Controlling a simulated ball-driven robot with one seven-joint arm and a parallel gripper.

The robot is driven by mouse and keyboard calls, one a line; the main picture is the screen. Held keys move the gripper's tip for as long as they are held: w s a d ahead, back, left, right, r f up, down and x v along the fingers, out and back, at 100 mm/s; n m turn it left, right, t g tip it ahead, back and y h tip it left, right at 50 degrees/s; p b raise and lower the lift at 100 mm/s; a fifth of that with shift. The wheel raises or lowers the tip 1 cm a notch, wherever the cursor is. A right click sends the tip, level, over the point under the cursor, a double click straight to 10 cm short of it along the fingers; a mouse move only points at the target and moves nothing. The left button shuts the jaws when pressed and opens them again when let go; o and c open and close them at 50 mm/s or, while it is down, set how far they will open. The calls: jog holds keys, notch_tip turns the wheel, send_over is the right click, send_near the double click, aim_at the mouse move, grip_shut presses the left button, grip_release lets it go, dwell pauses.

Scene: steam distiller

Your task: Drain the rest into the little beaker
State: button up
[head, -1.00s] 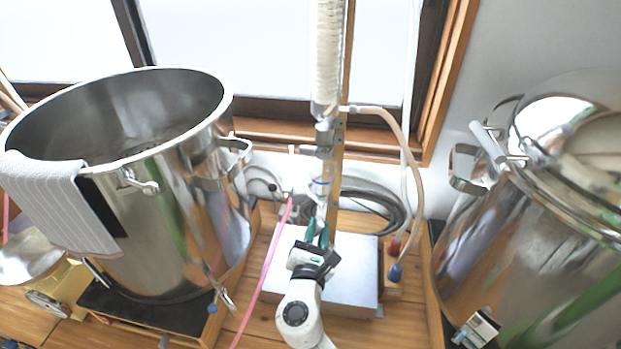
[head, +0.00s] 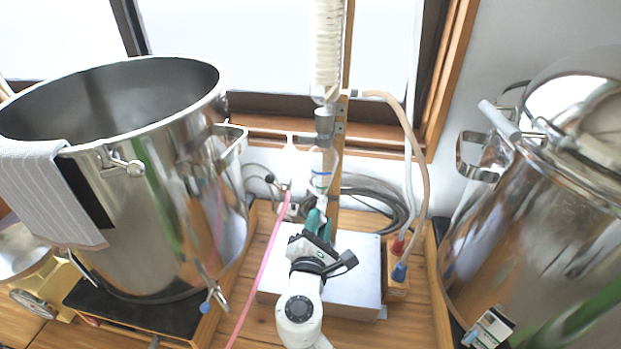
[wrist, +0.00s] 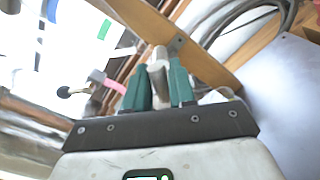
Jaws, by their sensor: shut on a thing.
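A clear glass receiver (head: 321,172) with a blue ring hangs upright below the condenser column (head: 328,50) in the head view. My gripper (head: 316,220) is at its lower end, green fingers pointing up and away. In the wrist view the two green fingers (wrist: 160,85) are closed on a pale, narrow piece (wrist: 158,62), which looks like the stopcock under the glass; its turn position cannot be told. I cannot make out the little beaker in either view; my gripper and wrist cover the area below the outlet.
A large open steel pot (head: 150,190) with a striped cloth (head: 45,190) stands left, and a lidded steel vessel (head: 540,240) stands right. A pink hose (head: 262,265) runs close left of my arm. A silver box (head: 352,285) lies beneath. A tan hose (head: 412,130) hangs right.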

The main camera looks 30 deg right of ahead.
jog(key=m+b, duration=0.4)
jog(key=b, duration=0.1)
jog(key=shift+w+f+m, duration=0.1)
jog(key=shift+f+m, duration=0.15)
jog(key=shift+m, duration=0.15)
jog(key=m+b, duration=0.5)
jog(key=b, duration=0.1)
jog(key=shift+a, duration=0.2)
jog(key=o, duration=0.4)
jog(key=shift+r, duration=0.15)
jog(key=shift+c, duration=0.2)
jog(key=o, duration=0.3)
jog(key=shift+o, duration=0.2)
jog(key=p+v, duration=0.1)
jog(key=v, duration=0.8)
jog(key=shift+d, duration=0.1)
